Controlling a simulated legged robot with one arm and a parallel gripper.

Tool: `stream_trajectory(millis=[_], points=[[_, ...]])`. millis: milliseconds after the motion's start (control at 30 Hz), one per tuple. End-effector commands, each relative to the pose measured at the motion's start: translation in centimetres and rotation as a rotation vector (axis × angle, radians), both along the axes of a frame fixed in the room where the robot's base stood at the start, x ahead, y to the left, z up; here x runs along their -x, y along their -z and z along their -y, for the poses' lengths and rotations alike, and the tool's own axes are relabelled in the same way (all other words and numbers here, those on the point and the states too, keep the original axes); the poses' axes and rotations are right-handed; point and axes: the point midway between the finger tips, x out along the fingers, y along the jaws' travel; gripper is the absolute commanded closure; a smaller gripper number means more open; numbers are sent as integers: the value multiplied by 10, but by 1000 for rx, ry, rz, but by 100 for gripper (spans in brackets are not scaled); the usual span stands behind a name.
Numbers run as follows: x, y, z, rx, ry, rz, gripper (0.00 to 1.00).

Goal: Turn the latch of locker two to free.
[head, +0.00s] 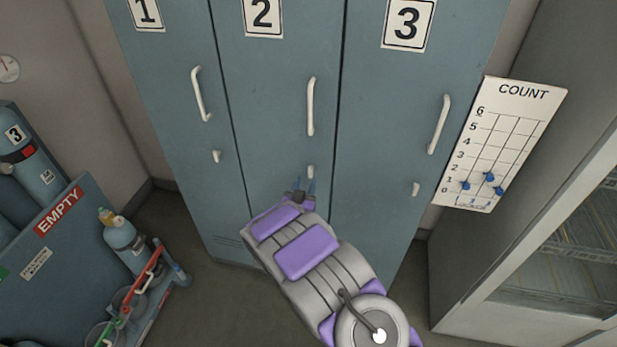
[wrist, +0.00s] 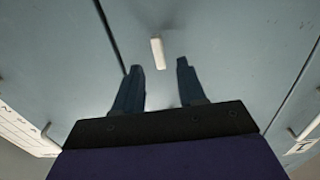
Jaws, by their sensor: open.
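Locker two (head: 275,95) is the middle blue-grey door, shut, marked "2". Its latch (head: 311,172) is a small off-white bar below the long white handle (head: 311,105), and it stands about upright. My gripper (head: 304,187) is open and empty, just below the latch in the head view. In the wrist view the latch (wrist: 157,52) shows just beyond the fingertips, across the gap between the two fingers of my gripper (wrist: 159,70). The fingers do not appear to touch it.
Locker one (head: 165,90) and locker three (head: 395,110) stand on either side, each with a handle and latch. A count board (head: 505,150) with blue sliders is at right. An "EMPTY" bin (head: 50,235) with cylinders and a small trolley stand at left.

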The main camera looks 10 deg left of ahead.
Motion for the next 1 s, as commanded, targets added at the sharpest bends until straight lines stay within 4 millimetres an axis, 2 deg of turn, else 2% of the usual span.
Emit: stream_trajectory(millis=[100,300,467,733,1000], points=[[-22,2,2,-2,4,0,60],[-43,1,1,0,2,-1,60],[-50,0,1,1,1,0,60],[-51,0,0,2,0,-1,60],[-51,0,0,1,0,-1,84]])
